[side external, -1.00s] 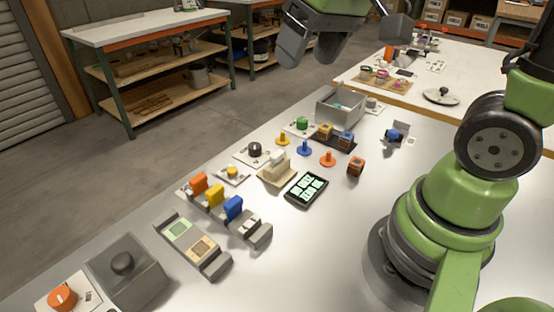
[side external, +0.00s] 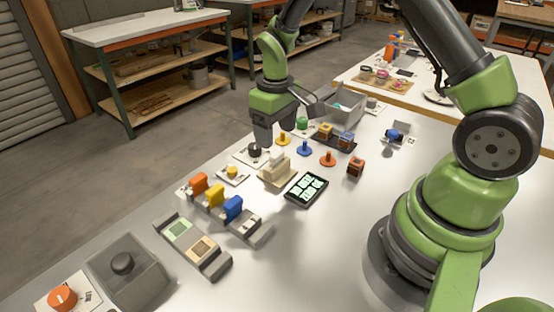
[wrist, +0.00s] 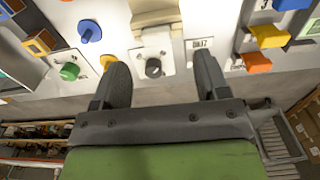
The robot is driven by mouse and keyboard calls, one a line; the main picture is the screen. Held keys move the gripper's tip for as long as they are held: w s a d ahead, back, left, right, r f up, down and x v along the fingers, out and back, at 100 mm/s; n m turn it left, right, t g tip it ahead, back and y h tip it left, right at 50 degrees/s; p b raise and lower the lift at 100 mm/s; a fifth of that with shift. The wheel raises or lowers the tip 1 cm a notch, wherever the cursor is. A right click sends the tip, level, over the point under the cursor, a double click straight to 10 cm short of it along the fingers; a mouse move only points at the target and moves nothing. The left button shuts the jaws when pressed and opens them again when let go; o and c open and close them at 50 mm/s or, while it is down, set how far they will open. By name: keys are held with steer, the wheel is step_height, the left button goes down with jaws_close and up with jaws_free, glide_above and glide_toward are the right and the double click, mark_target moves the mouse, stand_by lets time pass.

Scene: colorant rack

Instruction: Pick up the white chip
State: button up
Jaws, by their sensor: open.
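My gripper (side external: 264,138) is open and empty, low over the bench beside the dark knob (side external: 254,150). In the wrist view its two fingers (wrist: 162,78) stand on either side of that knob (wrist: 153,69), with nothing gripped. A white piece (side external: 277,157) stands in a beige holder just right of the gripper; it also shows ahead of the fingers in the wrist view (wrist: 157,37). A pale piece (side external: 250,224) lies at the near end of the row of orange, yellow and blue blocks. I cannot tell which of these is the white chip.
The orange (side external: 198,183), yellow (side external: 215,195) and blue (side external: 233,208) blocks stand in a row. A lit display (side external: 306,189), pegs and a grey bin (side external: 359,104) lie around. A tray (side external: 217,268) with green and tan chips is nearer. Bench space at front centre is clear.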

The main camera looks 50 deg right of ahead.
mark_target(277, 153)
steer(key=f, duration=0.5)
steer(key=shift+d+f, duration=0.15)
steer(key=shift+d, duration=0.1)
steer(key=shift+c, duration=0.5)
steer(key=c, duration=0.9)
